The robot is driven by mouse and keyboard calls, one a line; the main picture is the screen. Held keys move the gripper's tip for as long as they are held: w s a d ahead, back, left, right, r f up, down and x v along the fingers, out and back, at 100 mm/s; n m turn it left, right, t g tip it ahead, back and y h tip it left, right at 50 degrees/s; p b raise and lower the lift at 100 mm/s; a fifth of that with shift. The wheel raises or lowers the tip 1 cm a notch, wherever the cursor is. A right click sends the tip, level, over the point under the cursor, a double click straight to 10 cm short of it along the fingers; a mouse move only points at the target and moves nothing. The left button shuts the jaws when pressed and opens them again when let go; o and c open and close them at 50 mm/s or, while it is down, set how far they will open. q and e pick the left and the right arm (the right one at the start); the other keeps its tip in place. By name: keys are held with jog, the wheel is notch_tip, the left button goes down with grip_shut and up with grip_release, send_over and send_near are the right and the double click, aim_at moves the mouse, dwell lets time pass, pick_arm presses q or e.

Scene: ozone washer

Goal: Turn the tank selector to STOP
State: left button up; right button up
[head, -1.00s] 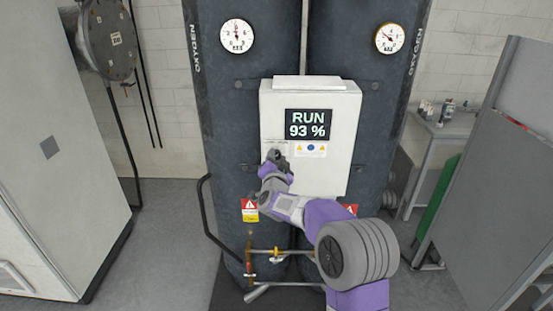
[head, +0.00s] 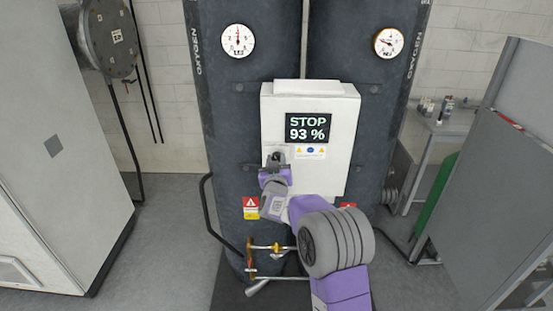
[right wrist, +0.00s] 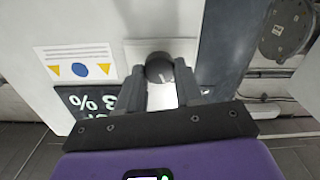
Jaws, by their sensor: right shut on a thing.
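The white control box (head: 330,170) hangs between two dark tanks in the head view. Its display (head: 309,127) reads STOP and 93 %. The tank selector is a dark round knob (right wrist: 159,67) on a pale plate on the box's face, seen in the right wrist view. My right gripper (head: 275,160) is at the lower left of the display. In the right wrist view its two grey fingers (right wrist: 160,88) are on either side of the knob and shut on it. In the head view the gripper mostly hides the knob. My left gripper is not in view.
Two tanks (head: 238,120) with round gauges (head: 238,40) stand behind the box. Brass valves and pipes (head: 265,248) are low in front. A grey cabinet (head: 60,150) stands at left, and a grey panel (head: 490,180) at right. Floor between is clear.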

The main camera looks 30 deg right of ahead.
jog(key=shift+n, duration=0.7)
jog(key=shift+f+p, duration=0.1)
jog(key=shift+p, duration=0.2)
jog(key=o, duration=1)
jog(key=shift+o, duration=0.2)
jog(key=b+v, duration=0.1)
jog(key=v, duration=0.6)
jog(key=shift+s, duration=0.3)
jog(key=shift+a, duration=0.15)
